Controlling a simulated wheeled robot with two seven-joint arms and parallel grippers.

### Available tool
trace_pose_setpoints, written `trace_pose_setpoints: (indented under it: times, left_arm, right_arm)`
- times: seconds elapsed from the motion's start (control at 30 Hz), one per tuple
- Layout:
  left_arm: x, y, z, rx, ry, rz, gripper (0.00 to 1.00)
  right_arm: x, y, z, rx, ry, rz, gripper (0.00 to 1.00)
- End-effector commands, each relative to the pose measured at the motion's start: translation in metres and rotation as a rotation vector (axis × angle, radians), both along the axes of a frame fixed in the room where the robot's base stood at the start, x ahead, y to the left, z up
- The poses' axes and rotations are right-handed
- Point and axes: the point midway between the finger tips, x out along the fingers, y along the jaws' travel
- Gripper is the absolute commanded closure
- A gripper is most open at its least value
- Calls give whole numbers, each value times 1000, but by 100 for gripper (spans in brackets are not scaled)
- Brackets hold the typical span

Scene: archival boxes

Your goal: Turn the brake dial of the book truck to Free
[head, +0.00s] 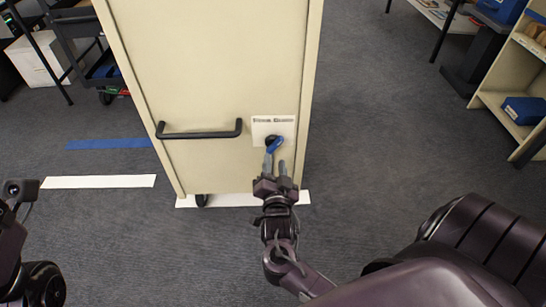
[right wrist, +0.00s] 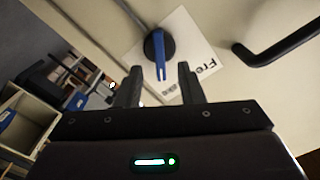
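The book truck (head: 215,70) stands upright with its cream end panel facing me. Its brake dial (head: 271,140) is a round black knob with a blue pointer, mounted at a white label plate (head: 286,124). The dial also shows in the right wrist view (right wrist: 157,45), where "Fre" is readable on the label (right wrist: 197,52) and other lettering is partly hidden. My right gripper (head: 275,164) is open just below the dial. In the right wrist view, the pointer's tip appears between the two spread fingers (right wrist: 159,75), with gaps on both sides. My left gripper is not visible.
A black bar handle (head: 200,135) sticks out left of the dial. White and blue strips (head: 108,144) mark the grey floor. A shelf unit (head: 515,85) with blue boxes stands at the right, and a dark cart (head: 105,70) behind left. Floor right of the truck is clear.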

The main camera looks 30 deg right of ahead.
Motion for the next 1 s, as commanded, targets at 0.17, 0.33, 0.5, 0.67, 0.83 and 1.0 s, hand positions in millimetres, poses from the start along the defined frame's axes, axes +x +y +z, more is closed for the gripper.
trace_pose_setpoints:
  times: [0.17, 0.33, 0.5, 0.67, 0.83, 1.0]
  left_arm:
    - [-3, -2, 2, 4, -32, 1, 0]
    - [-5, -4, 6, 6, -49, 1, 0]
    - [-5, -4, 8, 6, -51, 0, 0]
    - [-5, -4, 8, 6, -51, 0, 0]
    - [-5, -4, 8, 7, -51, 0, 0]
    - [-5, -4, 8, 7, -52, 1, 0]
  right_arm:
    - [25, -15, -3, -3, -1, 0, 65]
    - [39, -24, -2, -1, 2, 1, 65]
    - [42, -26, -1, -1, 2, 1, 65]
    - [42, -25, -1, -1, 2, 1, 67]
    - [41, -25, -1, -1, 2, 1, 89]
    - [41, -25, -1, -1, 3, 0, 100]
